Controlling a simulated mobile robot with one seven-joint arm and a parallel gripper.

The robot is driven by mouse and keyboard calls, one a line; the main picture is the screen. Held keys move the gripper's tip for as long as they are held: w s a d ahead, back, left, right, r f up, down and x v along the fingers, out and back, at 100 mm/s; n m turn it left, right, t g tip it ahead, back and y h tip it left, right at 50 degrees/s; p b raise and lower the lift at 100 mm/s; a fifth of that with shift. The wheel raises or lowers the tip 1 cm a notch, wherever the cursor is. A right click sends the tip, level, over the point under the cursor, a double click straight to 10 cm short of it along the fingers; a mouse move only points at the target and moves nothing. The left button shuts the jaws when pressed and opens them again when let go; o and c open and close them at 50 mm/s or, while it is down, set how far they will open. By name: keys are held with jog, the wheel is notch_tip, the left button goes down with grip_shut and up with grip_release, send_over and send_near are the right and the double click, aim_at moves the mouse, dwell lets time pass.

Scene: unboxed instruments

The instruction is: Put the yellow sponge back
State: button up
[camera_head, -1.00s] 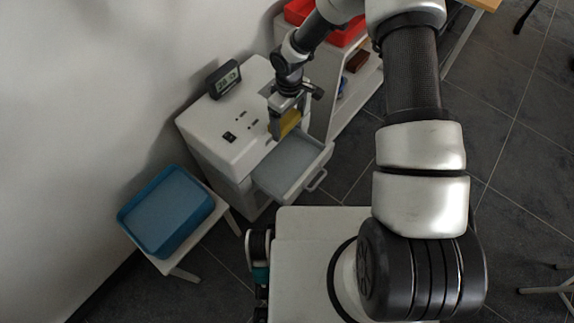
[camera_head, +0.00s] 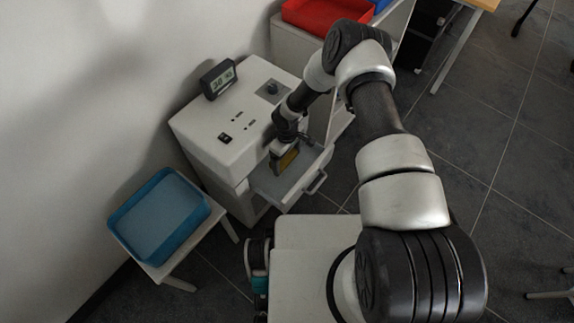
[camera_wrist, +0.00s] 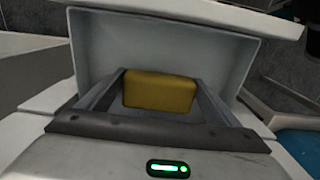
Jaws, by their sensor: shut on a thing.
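The yellow sponge (camera_head: 288,158) is held in my gripper (camera_head: 285,160), over the open drawer (camera_head: 270,186) of the white cabinet. In the wrist view the sponge (camera_wrist: 160,91) sits between the two fingers of my gripper (camera_wrist: 160,95), which are shut on it. The drawer's pale inner walls (camera_wrist: 215,55) surround the sponge in that view. I cannot tell whether the sponge touches the drawer floor.
The white cabinet (camera_head: 205,120) carries a small display (camera_head: 219,78) and a switch on top. A blue tray (camera_head: 158,215) stands on a small stand to the left. A red tray (camera_head: 325,12) lies on the shelf behind.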

aim_at(287, 165)
jog(key=shift+f+b, duration=0.4)
jog(key=shift+f, duration=1.55)
jog(key=shift+f, duration=0.1)
jog(key=shift+f+b, duration=0.15)
jog(key=shift+b, duration=0.15)
jog(key=o, duration=0.9)
